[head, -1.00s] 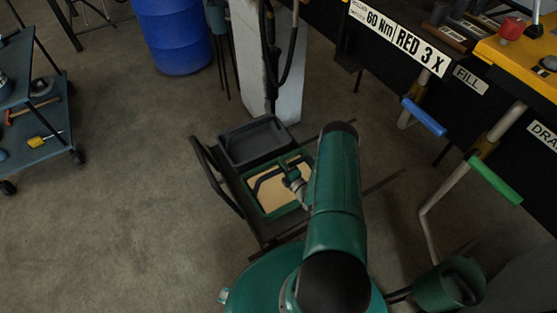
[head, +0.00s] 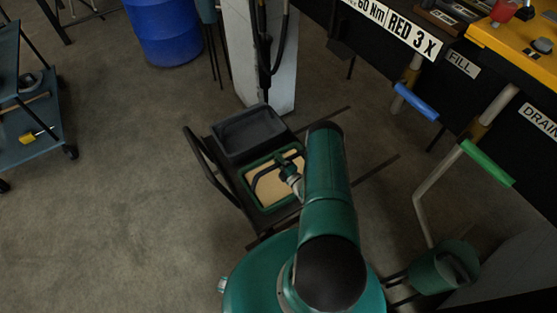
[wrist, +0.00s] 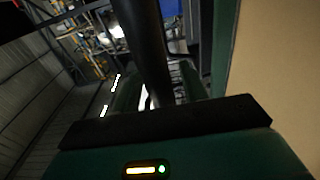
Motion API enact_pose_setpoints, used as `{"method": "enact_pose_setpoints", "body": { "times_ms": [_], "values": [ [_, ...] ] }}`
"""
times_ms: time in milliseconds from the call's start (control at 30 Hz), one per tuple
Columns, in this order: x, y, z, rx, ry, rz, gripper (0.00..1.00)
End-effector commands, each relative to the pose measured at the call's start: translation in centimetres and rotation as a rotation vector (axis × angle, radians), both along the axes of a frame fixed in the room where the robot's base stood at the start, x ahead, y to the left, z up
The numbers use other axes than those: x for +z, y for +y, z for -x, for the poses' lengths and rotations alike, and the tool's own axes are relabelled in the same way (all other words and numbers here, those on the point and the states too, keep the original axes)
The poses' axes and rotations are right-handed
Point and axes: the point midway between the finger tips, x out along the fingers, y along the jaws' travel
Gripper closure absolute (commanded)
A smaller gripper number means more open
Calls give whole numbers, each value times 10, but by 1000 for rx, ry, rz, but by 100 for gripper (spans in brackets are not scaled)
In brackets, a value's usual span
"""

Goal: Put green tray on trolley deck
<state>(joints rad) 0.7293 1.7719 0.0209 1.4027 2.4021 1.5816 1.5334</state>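The green tray (head: 248,181) has a green rim, a tan inside and a dark arched handle. In the head view it lies on the dark trolley deck (head: 226,183), beside a grey bin. My gripper (head: 289,168) is at the tray's handle, over the right half of the tray. In the wrist view a thick dark bar (wrist: 150,50), apparently the handle, runs between green finger-like parts, and a tan surface (wrist: 275,75) fills the right side. The finger contact is too dark and partly hidden to tell a grip. The tray's underside is hidden.
The grey bin (head: 250,131) fills the back of the trolley, whose push handle (head: 207,166) rises at left. A pale pillar (head: 258,60) with hoses stands behind. A bench with blue (head: 416,102) and green (head: 487,163) levers is at right.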

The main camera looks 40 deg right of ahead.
Motion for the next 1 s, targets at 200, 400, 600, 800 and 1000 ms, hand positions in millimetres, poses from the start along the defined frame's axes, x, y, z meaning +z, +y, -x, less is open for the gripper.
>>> {"method": "enact_pose_setpoints", "body": {
  "times_ms": [200, 400, 600, 800, 1000],
  "values": [
    [0, 0, 0, 0, 0, 0, 57],
    [0, -1, 14, -1, 3, -1, 57],
    [1, -2, 54, -5, 3, -2, 57],
    [1, -1, 96, -4, 1, -2, 57],
    [1, -1, 117, 0, 1, -1, 57]
  ]
}}
